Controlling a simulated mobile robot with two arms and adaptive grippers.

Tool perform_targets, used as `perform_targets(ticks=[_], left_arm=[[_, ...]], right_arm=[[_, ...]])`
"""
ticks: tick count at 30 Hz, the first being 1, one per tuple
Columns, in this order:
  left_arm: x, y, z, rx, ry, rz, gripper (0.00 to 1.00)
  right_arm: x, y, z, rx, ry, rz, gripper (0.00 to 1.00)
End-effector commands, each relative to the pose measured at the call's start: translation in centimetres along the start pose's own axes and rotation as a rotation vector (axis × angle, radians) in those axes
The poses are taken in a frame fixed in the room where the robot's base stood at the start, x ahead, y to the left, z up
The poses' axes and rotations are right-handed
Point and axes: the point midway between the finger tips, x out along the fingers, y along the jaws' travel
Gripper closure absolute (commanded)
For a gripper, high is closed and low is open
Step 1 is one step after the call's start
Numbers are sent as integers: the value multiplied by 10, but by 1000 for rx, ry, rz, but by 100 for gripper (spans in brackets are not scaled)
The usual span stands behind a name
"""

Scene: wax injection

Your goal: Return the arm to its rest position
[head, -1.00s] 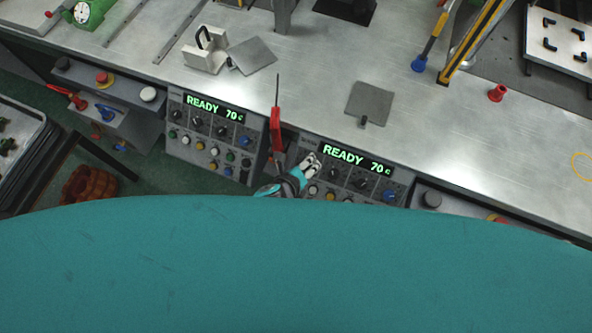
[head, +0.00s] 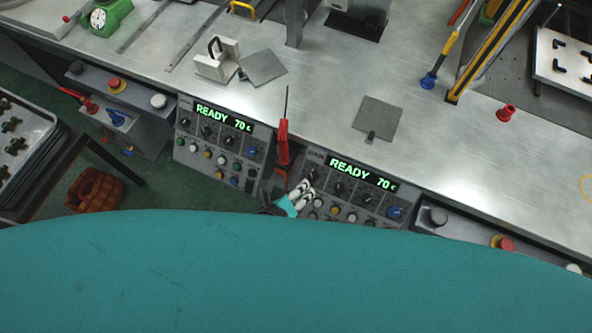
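One gripper of mine (head: 305,188) shows in the head view. Its arm seems to come in from the left, so I take it as my left one. It is in front of the left part of the right-hand control panel (head: 350,187), just above the edge of my teal body. Its pale fingers point up and to the right, and it is too small to tell whether they are open or shut. No held object shows. Most of its arm is hidden behind my teal body. My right gripper is out of view.
A red-handled tool (head: 283,143) stands upright between the right panel and the left control panel (head: 220,143); both displays read "READY 70 c". A metal workbench (head: 440,140) lies beyond, with a grey plate (head: 377,119) and a white mould block (head: 217,66). A crate (head: 95,191) is at left.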

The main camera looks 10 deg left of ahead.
Motion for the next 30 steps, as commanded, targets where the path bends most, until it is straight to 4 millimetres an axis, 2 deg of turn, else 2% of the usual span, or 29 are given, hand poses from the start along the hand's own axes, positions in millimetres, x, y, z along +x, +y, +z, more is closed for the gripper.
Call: perform_targets(ticks=[8, 11, 13, 14, 17, 18, 20, 21, 25, 27, 30], left_arm=[[1, 1, 0, -3, 0, 1, 48], [13, 15, -2, -52, 1, 25, 48], [32, 38, -4, -140, 3, 65, 48], [42, 52, -6, -194, 3, 88, 48], [77, 113, -14, -438, -5, 186, 48], [90, 141, -20, -555, -13, 229, 48], [104, 184, -30, -737, -32, 293, 48], [111, 213, -38, -860, -50, 337, 48], [118, 304, -77, -1271, -133, 475, 48], [113, 350, -105, -1491, -195, 547, 48], [98, 402, -147, -1775, -299, 634, 48]], right_arm=[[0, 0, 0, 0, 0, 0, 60], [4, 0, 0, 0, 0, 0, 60], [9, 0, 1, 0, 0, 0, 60], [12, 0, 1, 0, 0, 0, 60], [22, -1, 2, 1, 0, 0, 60], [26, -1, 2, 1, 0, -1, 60], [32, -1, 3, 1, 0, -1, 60], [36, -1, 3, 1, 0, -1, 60], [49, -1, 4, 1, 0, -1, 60], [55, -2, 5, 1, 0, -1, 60], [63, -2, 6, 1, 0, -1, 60]])
